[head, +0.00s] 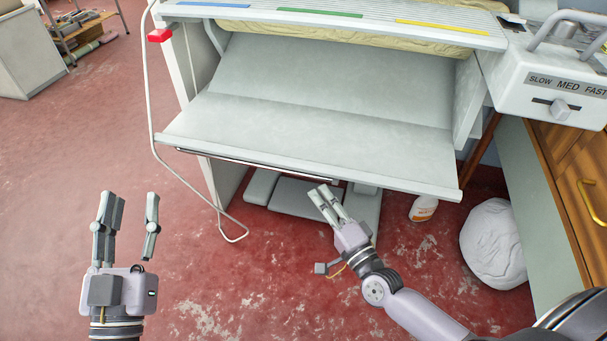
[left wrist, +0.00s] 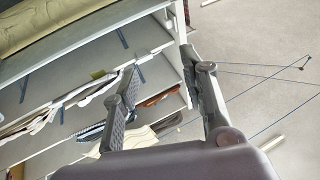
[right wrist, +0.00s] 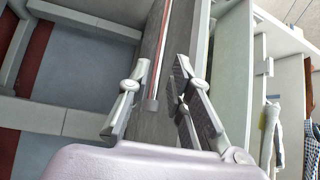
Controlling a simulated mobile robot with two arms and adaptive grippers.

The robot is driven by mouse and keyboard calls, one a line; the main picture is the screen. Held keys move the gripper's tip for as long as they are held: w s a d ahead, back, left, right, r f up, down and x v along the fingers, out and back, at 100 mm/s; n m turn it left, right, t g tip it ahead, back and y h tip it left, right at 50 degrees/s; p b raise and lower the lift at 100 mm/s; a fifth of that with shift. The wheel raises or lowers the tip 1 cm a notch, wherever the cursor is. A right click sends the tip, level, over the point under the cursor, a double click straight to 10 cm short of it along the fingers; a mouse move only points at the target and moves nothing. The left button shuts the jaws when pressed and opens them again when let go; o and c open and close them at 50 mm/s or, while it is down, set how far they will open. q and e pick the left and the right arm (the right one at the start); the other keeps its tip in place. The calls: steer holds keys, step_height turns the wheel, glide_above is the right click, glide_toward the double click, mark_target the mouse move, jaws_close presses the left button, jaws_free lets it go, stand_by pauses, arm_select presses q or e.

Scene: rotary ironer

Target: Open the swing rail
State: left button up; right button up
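A thin bar, which looks like the swing rail (head: 255,166), runs along the underside of the ironer's front tray (head: 310,130). Its free end is at the right, near the tray's middle. My right gripper (head: 323,192) is just below that end. In the right wrist view, the rail (right wrist: 158,62) with its end cap points down between my right fingers (right wrist: 150,95), which are apart; I see no contact. My left gripper (head: 133,205) is open and empty over the red floor, left of the ironer and away from the rail.
A bottle (head: 423,208) and a white bundle (head: 494,245) are on the floor at right, near a wooden cabinet (head: 575,165).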

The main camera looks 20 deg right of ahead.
arm_select(q)
steer(key=r, duration=0.1)
steer(key=s+r+t, duration=0.1)
steer(key=r+t, duration=0.1)
steer(key=shift+s+r+h+b, duration=0.25)
steer(key=shift+s+h+b, duration=0.1)
steer(key=shift+s+h, duration=0.05)
arm_select(e)
steer(key=x, duration=0.8)
steer(key=shift+w, duration=0.3)
steer(key=shift+c, duration=0.6)
jaws_close()
